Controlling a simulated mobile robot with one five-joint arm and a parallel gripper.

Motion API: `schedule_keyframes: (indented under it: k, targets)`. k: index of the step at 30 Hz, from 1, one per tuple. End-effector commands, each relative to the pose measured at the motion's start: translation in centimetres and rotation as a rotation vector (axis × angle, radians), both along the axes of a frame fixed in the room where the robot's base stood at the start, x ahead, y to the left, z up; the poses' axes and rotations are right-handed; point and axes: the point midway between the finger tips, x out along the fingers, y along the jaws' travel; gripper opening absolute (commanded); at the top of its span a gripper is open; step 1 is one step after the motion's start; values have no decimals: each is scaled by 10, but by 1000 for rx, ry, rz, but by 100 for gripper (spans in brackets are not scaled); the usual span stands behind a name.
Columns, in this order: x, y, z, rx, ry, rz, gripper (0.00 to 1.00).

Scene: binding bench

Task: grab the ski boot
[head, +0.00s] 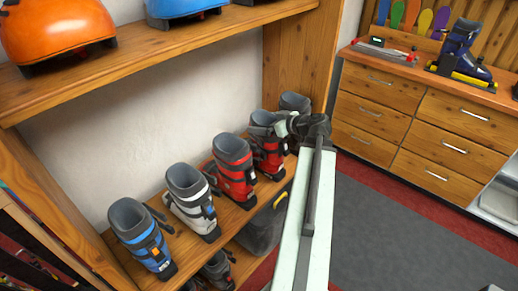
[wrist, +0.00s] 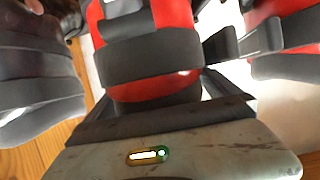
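Ski boots stand in a row on the lower wooden shelf in the head view: a blue boot (head: 140,237), a white boot (head: 190,203), a red boot (head: 231,172), a second red boot (head: 267,145) and a dark grey boot (head: 294,102). My gripper (head: 284,125) is at the upper right side of the second red boot, partly covering it. In the wrist view a red boot with grey straps (wrist: 148,55) fills the middle, close in front of my gripper's palm. Whether the fingers press on it is not clear.
A grey round-sided shape (wrist: 35,85) is close on the left in the wrist view. An upper shelf (head: 150,60) with orange and blue items is above the boots. A grey bin (head: 262,228) is below. A drawer bench (head: 430,120) stands at right; the grey floor mat is clear.

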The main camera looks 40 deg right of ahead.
Motion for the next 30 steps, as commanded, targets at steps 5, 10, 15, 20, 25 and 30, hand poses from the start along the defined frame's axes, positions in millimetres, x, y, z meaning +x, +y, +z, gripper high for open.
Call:
schedule_keyframes:
  k: [5, 10, 15, 20, 25, 30]
  targets:
    - [-2, -2, 0, 0, 0, -3, 56]
    - [-2, -3, 1, 2, -3, -5, 21]
    - [-2, -3, 1, 0, -2, -5, 21]
    - [-3, -4, 6, 0, -2, -6, 21]
    - [-3, -4, 18, 1, -3, -7, 21]
    - [-3, -4, 29, 2, -3, -7, 21]
